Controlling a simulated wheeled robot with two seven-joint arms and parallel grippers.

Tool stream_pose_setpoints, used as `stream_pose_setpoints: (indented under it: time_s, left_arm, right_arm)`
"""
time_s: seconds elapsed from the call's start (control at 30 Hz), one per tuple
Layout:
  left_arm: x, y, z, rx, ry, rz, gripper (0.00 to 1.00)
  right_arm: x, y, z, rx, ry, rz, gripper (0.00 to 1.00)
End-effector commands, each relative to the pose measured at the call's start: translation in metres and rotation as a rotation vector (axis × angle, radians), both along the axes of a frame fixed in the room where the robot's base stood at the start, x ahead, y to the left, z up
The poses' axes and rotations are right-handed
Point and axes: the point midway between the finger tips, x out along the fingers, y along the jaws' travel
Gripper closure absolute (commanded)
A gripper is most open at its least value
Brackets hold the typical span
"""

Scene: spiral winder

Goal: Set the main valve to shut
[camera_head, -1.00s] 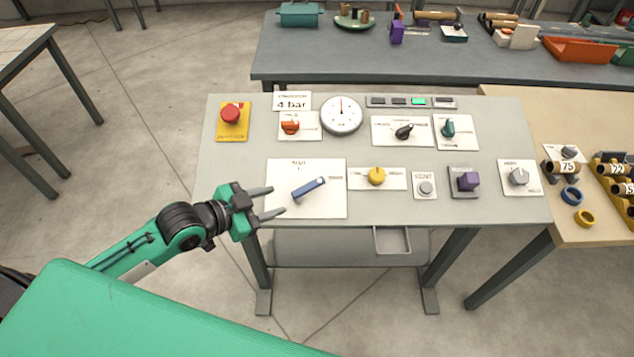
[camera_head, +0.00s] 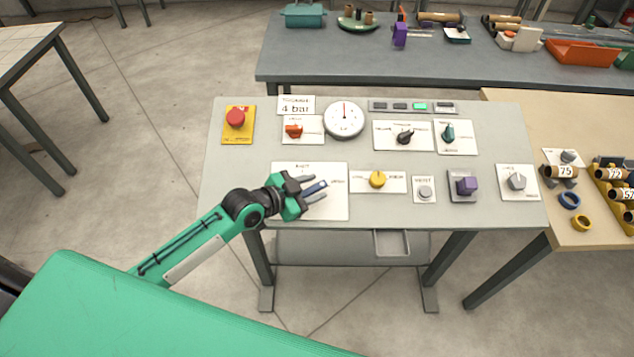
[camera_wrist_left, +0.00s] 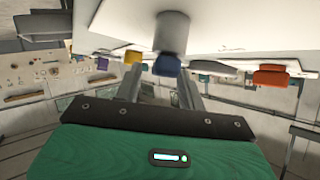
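The blue valve lever (camera_head: 316,187) stands on a white plate (camera_head: 335,208) at the front left of the control panel. It points right and slightly toward the back. The plate's lettering is too blurred to read. My left gripper (camera_head: 317,187) is open, with one finger on the lever's far side and one on its near side. In the left wrist view, the blue lever end (camera_wrist_left: 167,65) and its grey post (camera_wrist_left: 172,32) show between the spread fingers (camera_wrist_left: 160,88). Whether a finger touches the lever, I cannot tell. My right gripper is not in view.
A yellow knob (camera_head: 377,179) sits just right of the lever plate. An orange-red knob (camera_head: 293,131) and a round gauge (camera_head: 344,119) are behind it. A red emergency button (camera_head: 235,118) is at the back left. The floor left of the panel is clear.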

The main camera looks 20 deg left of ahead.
Motion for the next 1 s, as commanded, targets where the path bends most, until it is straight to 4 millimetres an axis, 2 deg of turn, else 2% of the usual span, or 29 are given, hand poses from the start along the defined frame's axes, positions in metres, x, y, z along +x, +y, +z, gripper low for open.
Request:
stream_pose_setpoints:
  time_s: [0.2, 0.5, 0.57, 0.7, 0.73, 1.0]
  left_arm:
    - [0.0124, -0.0093, -0.0061, -0.001, 0.001, 0.0, 0.6]
    - [0.0138, -0.0105, -0.0073, 0.0, 0.0, 0.0, 0.6]
    - [0.0138, -0.0104, -0.0072, 0.0, 0.0, 0.0, 0.7]
    - [0.0137, -0.0103, -0.0072, 0.0, 0.0, 0.0, 0.97]
    - [0.0138, -0.0103, -0.0072, 0.0, 0.0, 0.0, 1.0]
    - [0.0144, -0.012, -0.0068, -0.002, 0.0, 0.001, 1.0]
  right_arm:
    - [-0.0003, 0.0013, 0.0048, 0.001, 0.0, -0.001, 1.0]
    - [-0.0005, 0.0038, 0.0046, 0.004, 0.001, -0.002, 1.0]
    - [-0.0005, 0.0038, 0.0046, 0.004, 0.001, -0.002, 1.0]
    - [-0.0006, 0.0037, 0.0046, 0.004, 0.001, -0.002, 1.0]
    - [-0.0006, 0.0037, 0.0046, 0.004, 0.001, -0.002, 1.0]
    - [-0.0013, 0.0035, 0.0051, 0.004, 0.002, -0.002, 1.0]
